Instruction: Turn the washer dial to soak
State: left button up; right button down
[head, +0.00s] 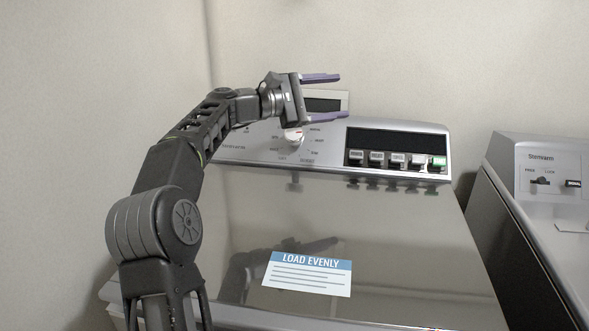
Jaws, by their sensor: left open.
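The washer (400,240) stands in front of me with its lid shut. Its dial (293,136) is a white knob on the back control panel, left of the buttons. Small labels ring the dial, too small to read here, so I cannot tell its setting. My left gripper (331,97) is open and empty, with two purple fingers pointing right. It shows just above the dial in the picture, its lower finger near the dial's upper right. I cannot tell whether it touches the panel. The gripper partly covers the panel's top edge. My right gripper is not in view.
Several buttons (397,159), one of them green, sit under a dark display (392,142) right of the dial. A "LOAD EVENLY" label (307,273) lies on the shiny lid. A second machine (545,220) stands at the right. A wall is close behind.

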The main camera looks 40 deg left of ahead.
pick_arm(q)
notch_tip(320, 180, down, 2)
jog(key=s+a+n+t+y+b, duration=0.1)
jog(key=s+n+t+y+b, duration=0.1)
jog(key=n+t+y+b, duration=0.3)
jog(key=n+g+y, duration=0.3)
jog(key=n+y, duration=0.6)
jog(key=n, duration=0.4)
send_near(290, 141)
jog(key=x, duration=0.5)
jog(key=shift+f, duration=0.1)
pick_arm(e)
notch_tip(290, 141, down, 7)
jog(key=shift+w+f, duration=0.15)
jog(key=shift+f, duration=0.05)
pick_arm(q)
jog(key=shift+w, duration=0.2)
jog(key=p+x, duration=0.1)
jog(key=x, duration=0.6)
jog(key=shift+w+a, duration=0.15)
jog(key=shift+w, duration=0.15)
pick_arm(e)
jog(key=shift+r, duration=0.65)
pick_arm(q)
jog(key=c, duration=1.4)
jog(key=shift+o, duration=0.2)
jog(key=shift+p, duration=0.3)
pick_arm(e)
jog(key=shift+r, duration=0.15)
